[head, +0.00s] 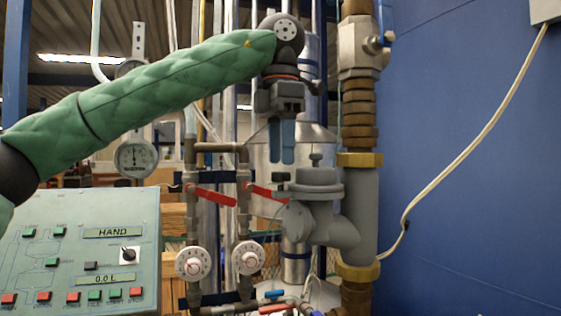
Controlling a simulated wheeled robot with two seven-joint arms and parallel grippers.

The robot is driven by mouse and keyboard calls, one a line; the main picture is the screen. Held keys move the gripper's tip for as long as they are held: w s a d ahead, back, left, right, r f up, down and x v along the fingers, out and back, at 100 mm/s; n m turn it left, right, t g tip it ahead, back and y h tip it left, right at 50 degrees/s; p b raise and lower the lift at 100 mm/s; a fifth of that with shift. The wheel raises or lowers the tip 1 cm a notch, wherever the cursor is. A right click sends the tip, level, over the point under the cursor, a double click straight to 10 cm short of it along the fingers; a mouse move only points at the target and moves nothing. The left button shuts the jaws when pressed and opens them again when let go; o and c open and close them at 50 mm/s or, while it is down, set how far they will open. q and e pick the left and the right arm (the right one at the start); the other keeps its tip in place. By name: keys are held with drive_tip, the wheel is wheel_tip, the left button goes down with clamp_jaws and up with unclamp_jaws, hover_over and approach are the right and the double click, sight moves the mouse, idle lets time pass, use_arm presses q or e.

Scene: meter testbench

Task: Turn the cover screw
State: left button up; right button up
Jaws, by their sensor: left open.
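My left gripper (282,150) hangs from the green-sleeved arm with its blue fingers pointing down, open and empty. A grey meter (322,225) is joined to the vertical pipe on its right. Its round cover (316,177) carries a small upright knob (315,159). A small dark screw-like piece (281,177) sits at the cover's left edge, just below the fingertips with a small gap. I cannot tell for certain which of these is the cover screw. My right gripper is not in view.
Red lever handles (212,195) and white dials (193,263) sit on pipes left of the meter. A control panel (80,250) stands at lower left, a pressure gauge (135,158) behind it. A thick pipe with brass fittings (359,160) and a blue wall (470,180) bound the right.

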use_arm(q)
wheel_tip(320, 180, up, 3)
drive_tip(key=shift+r, duration=1.1)
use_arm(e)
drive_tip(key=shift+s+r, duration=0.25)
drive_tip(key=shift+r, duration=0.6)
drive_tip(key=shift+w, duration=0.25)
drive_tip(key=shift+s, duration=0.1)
